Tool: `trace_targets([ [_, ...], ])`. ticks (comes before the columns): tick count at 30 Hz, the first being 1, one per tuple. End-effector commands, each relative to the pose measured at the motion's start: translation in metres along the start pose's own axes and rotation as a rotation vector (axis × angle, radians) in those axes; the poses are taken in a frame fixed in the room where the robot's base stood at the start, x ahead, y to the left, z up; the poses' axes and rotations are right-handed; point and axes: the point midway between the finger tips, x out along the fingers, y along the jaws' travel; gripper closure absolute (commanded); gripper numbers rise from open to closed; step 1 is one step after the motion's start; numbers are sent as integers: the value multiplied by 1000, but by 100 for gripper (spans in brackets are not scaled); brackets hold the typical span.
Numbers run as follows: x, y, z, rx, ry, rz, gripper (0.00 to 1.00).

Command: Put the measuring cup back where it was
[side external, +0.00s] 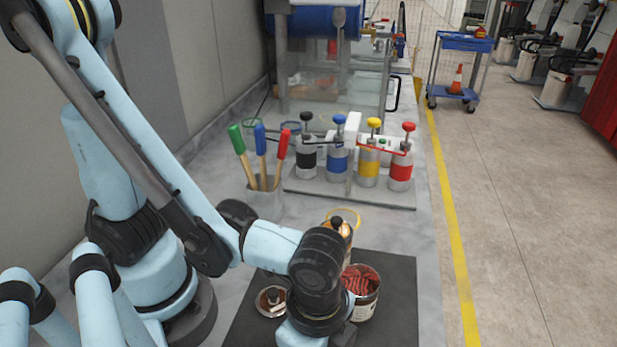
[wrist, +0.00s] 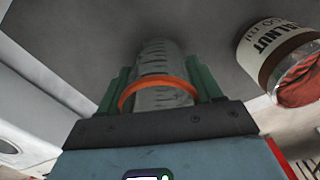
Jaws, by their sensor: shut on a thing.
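The measuring cup (wrist: 160,97) is clear, with dark markings and an orange rim. It shows in the wrist view between the green fingers of my gripper (wrist: 157,75), which is shut on it. The dark grey mat (wrist: 100,35) lies beyond the cup; I cannot tell whether the cup touches it. In the side view my own wrist hides the gripper and the cup, low over the black mat (side external: 397,295).
An open labelled can (side external: 362,303) with reddish contents stands close to my wrist; it also shows in the wrist view (wrist: 262,48). A round lid (side external: 270,302) lies left. Behind are an orange container (side external: 345,228), coloured-handled tools (side external: 262,150) and several pump bottles (side external: 368,165).

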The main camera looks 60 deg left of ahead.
Motion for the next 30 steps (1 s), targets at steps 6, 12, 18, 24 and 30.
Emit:
trace_targets([
  [6, 0, 0, 0, 0, 0, 0, 67],
  [12, 3, 0, 0, 0, 0, 0, 23],
  [18, 2, 0, 0, 0, 0, 0, 10],
  [24, 2, 0, 0, 0, 0, 0, 10],
  [30, -8, 0, 0, 0, 0, 0, 10],
])
